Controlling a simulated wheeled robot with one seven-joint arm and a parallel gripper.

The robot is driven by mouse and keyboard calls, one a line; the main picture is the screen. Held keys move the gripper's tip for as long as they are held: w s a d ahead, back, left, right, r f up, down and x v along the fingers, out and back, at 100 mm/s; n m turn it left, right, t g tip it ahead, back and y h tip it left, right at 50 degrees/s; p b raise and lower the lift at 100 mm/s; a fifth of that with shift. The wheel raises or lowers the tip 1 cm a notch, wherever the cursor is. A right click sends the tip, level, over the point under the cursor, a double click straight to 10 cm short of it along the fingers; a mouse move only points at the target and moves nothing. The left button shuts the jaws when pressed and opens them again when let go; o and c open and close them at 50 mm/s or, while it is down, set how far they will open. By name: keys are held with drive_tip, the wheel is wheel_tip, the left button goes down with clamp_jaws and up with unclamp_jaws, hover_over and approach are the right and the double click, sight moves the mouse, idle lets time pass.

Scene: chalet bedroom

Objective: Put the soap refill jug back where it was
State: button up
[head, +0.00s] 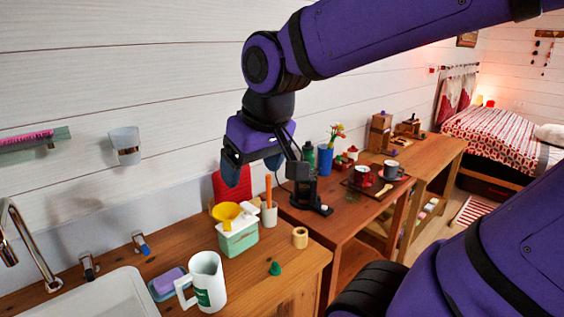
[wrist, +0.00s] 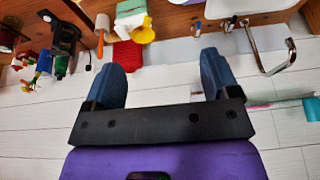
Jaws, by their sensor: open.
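A white jug (head: 207,281) with a handle and a green label, which I take to be the soap refill jug, stands upright on the wooden counter in the head view, right of the soap dish. I cannot make it out in the wrist view. My gripper (head: 254,168) is open and empty, raised near the white wall, above and behind the green box with the yellow funnel. In the wrist view its two blue fingers (wrist: 160,68) are spread with nothing between them. The gripper and the jug are well apart.
A green box (head: 239,237) with a yellow funnel (head: 226,211) stands behind the jug. A purple soap (head: 167,279) and the sink (head: 98,297) are to its left. A wooden ring (head: 300,237) and small green cone (head: 275,268) are to its right. The counter's front right is mostly clear.

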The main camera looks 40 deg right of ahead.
drive_tip(key=s+d+r+t, duration=0.1)
drive_tip(key=s+r, duration=0.1)
drive_tip(key=s, duration=0.3)
drive_tip(key=shift+s+d, duration=0.3)
